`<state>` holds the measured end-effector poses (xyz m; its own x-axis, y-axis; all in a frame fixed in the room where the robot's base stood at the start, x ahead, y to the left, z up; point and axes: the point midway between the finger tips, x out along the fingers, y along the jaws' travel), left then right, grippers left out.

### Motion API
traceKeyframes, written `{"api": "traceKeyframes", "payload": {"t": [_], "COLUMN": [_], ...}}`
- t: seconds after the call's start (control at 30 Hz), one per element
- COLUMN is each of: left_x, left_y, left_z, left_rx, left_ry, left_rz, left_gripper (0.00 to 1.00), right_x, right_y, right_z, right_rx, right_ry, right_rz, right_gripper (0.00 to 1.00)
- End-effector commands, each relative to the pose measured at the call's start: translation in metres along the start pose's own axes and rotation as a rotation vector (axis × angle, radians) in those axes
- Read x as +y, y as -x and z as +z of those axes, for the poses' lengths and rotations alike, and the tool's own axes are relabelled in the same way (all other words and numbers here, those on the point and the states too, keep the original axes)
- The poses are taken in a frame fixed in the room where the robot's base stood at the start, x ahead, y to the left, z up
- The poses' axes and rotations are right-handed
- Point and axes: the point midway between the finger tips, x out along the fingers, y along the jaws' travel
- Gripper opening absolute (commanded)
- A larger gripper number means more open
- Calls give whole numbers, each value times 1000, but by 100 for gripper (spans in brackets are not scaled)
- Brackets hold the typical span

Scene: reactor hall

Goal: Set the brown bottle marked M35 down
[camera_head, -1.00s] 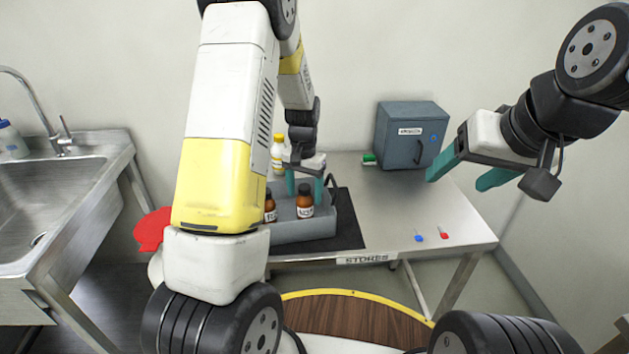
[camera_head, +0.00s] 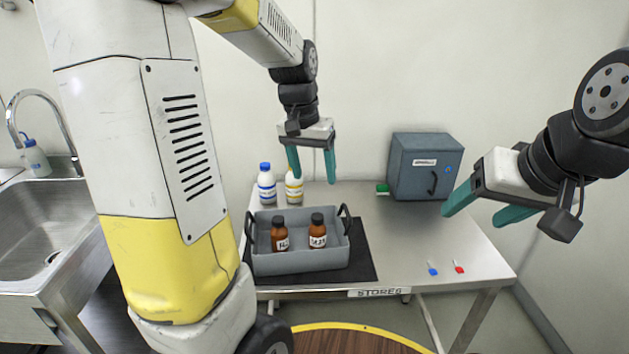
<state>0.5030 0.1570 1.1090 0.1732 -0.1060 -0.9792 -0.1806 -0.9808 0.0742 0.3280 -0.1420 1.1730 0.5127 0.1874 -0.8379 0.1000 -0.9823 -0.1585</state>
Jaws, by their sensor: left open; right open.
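Two brown bottles with dark caps stand upright inside a grey tote with handles (camera_head: 300,263) on the stores table. The right-hand brown bottle (camera_head: 317,228) has a white label that looks like M35, though the print is small. The left-hand brown bottle (camera_head: 279,236) has a label I cannot read. My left gripper (camera_head: 313,174) is open and empty, in the air above the tote and clear of both bottles. My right gripper (camera_head: 473,216) is open and empty, over the right part of the table.
The tote stands on a dark mat (camera_head: 364,267). Behind it are a blue-capped white bottle (camera_head: 266,187) and a yellow-capped one (camera_head: 294,189). A blue-grey cabinet (camera_head: 412,168) stands at the back. Small blue (camera_head: 433,268) and red (camera_head: 458,266) items lie front right. The table's right part is mostly clear.

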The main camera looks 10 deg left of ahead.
Motion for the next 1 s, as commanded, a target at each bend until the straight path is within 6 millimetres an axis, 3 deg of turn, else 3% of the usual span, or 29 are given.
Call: {"api": "traceKeyframes", "payload": {"t": [0.03, 0.2, 0.4, 0.5, 0.67, 1.0], "left_x": [6, 25, 43, 48, 51, 51], "left_y": [21, 66, 88, 91, 91, 91], "left_z": [16, 70, 126, 143, 154, 154], "left_rx": [49, 183, 311, 350, 375, 376], "left_ry": [14, 53, 89, 99, 106, 106], "left_rz": [11, 38, 50, 50, 50, 50], "left_gripper": [68, 68, 68, 68, 68, 68], "right_x": [0, 0, 0, 0, 0, 0], "right_y": [0, 0, 0, 0, 0, 0], "right_z": [0, 0, 0, 0, 0, 0], "right_rx": [0, 0, 0, 0, 0, 0], "right_ry": [0, 0, 0, 0, 0, 0], "right_rz": [0, 0, 0, 0, 0, 0], "right_gripper": [68, 68, 68, 68, 68, 68]}}
